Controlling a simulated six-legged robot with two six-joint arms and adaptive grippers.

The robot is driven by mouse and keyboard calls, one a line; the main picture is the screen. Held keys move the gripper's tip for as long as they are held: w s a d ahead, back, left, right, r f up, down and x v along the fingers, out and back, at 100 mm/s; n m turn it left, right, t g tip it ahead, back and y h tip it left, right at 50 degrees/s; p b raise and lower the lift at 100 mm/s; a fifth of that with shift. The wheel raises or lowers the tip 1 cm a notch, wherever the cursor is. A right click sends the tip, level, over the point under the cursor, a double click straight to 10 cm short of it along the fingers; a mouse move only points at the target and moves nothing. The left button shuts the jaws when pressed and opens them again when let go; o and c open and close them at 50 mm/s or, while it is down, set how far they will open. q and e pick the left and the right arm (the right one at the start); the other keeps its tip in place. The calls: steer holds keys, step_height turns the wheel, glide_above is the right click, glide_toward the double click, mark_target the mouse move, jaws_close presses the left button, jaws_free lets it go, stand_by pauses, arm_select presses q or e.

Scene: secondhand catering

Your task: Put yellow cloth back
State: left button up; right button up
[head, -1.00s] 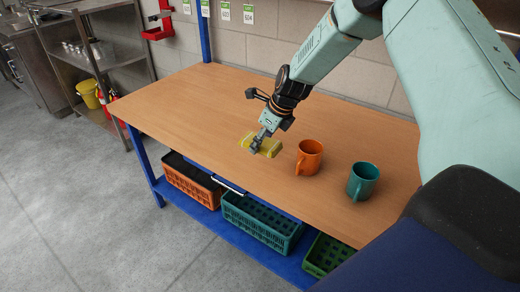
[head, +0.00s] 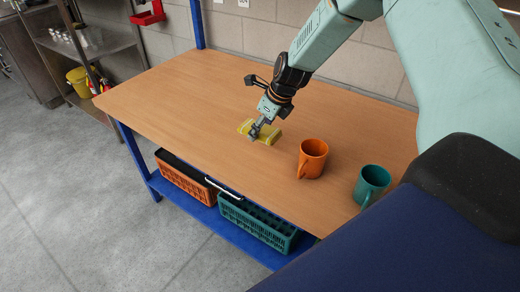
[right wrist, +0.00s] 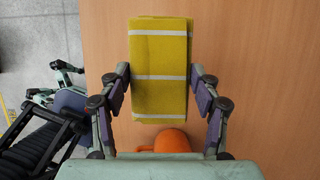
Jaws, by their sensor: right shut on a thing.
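The yellow cloth (head: 246,127) is a folded block with pale stripes, over the wooden table (head: 180,100). My right gripper (head: 261,129) points down at it and is shut on it. In the right wrist view the fingers (right wrist: 160,98) grip the long sides of the cloth (right wrist: 160,55). I cannot tell whether the cloth touches the tabletop. In the right wrist view a jointed part, perhaps my left gripper (right wrist: 62,85), shows at the left; its jaws are unclear. My left gripper does not show in the head view.
An orange mug (head: 314,158) stands right of the cloth, and a teal mug (head: 373,183) stands near the table's front right. An orange crate (head: 184,180) and a green crate (head: 257,226) sit on the blue lower shelf (head: 215,220). The table's left half is clear.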

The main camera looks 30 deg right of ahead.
mark_target(263, 130)
steer(key=shift+s+f+b, duration=0.1)
steer(key=shift+f+b, duration=0.2)
steer(key=shift+f, duration=0.65)
steer(key=shift+a+f, duration=0.2)
steer(key=shift+f, duration=0.5)
step_height(263, 130, down, 4)
steer(key=b, duration=0.3)
steer(key=shift+f, duration=0.2)
steer(key=shift+w, duration=0.2)
steer(key=shift+s+f, duration=0.15)
steer(key=shift+f, duration=0.05)
